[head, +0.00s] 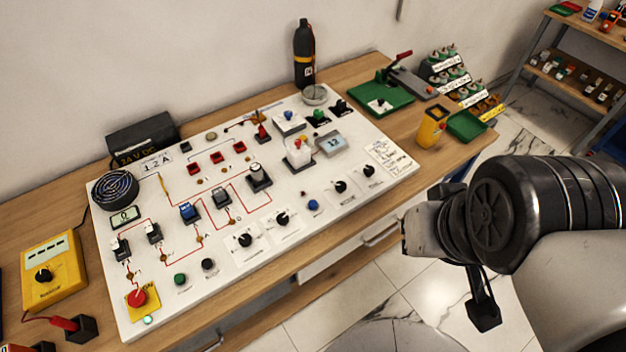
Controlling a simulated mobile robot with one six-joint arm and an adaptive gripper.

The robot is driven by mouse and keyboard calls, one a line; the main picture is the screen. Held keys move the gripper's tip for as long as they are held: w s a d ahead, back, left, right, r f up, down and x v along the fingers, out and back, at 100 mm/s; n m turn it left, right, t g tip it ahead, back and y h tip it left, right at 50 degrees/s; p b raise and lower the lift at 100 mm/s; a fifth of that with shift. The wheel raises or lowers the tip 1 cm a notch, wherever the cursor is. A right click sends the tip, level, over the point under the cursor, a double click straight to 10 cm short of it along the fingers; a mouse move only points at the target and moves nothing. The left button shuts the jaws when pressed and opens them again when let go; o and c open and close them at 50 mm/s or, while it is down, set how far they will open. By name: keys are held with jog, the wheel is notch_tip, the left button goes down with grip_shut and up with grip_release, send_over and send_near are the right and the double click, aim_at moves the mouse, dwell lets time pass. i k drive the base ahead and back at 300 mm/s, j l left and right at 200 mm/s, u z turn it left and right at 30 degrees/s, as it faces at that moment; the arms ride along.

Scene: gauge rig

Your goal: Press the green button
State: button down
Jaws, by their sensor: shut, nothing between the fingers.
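The green button (180,279) is a small round dark-green cap near the front-left edge of the white panel (330,215), just left of a similar black button (208,264). My gripper (484,314) hangs at the right, over the floor beyond the panel's front edge. It is shut and empty, well apart from the green button, with the front half of the panel between them. My wrist hides part of the gripper. Nothing covers the green button.
A red mushroom button (137,297) on a yellow plate and a small green lamp (147,320) are left of the green button. Knobs, switches and a blue button (312,205) fill the panel. A yellow meter (52,270) stands left. A yellow container (432,127) stands right.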

aim_at(179, 279)
jog(key=u, duration=1.95)
